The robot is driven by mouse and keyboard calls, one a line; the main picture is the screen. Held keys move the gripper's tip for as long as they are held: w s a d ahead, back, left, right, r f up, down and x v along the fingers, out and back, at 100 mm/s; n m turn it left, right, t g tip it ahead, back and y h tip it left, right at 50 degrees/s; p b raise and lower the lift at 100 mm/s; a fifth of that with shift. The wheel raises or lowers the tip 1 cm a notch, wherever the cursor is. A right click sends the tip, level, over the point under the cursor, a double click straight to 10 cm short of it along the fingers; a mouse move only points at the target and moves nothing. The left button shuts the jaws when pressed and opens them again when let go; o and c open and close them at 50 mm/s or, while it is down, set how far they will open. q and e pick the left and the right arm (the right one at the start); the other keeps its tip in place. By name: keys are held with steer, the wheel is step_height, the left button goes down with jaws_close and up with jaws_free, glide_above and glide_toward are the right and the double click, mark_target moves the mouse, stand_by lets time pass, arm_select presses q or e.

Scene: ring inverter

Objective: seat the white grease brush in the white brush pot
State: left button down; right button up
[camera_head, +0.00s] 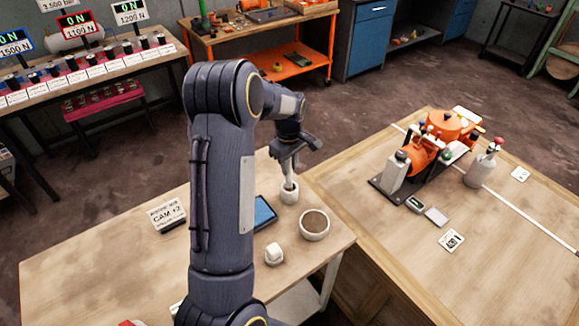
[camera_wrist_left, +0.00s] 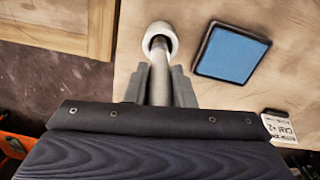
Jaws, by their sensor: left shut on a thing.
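The white brush pot (camera_head: 289,196) stands upright near the far edge of the left table in the head view. It also shows as a pale ring at the top of the left wrist view (camera_wrist_left: 173,41). My left gripper (camera_head: 289,172) is directly above the pot, shut on the white grease brush (camera_head: 289,184). The brush (camera_wrist_left: 160,80) points down between the fingers in the left wrist view, its lower end within the outline of the pot's mouth. I cannot tell how deep it sits or whether it touches the bottom. My right gripper is not in view.
A round pot with brown contents (camera_head: 314,222), a small white object (camera_head: 274,256) and a blue-topped pad (camera_head: 264,212) are close by. A sign (camera_head: 167,215) stands left. An orange machine (camera_head: 425,150) occupies the right table (camera_head: 370,236). The left table's front left is clear.

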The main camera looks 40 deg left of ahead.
arm_select(q)
steer(key=shift+f, duration=0.7)
steer(key=c, duration=1.2)
jaws_free()
steer(key=shift+c, duration=0.2)
steer(key=shift+f, duration=0.2)
step_height(320, 180, up, 8)
steer(key=shift+f+b, duration=0.1)
steer(key=shift+b, duration=0.9)
steer(key=s+d+r+m+t+h, duration=0.2)
steer(key=s+d+r+m, duration=0.3)
steer(key=s+d, duration=0.3)
steer(key=s+d+r+m+t+h, duration=0.1)
steer(key=s+d+r+m+t, duration=0.1)
steer(key=s+d+r+m, duration=0.5)
steer(key=s+d+f+m, duration=0.1)
steer(key=s+d+f, duration=0.1)
steer(key=s, duration=0.3)
steer(key=s+d+f+m+t, duration=0.1)
steer(key=s+d+f+m, duration=0.1)
steer(key=s, duration=0.3)
steer(key=shift+s+d+f+h, duration=0.25)
steer(key=shift+d+f+h, duration=0.15)
steer(key=shift+d+f, duration=0.45)
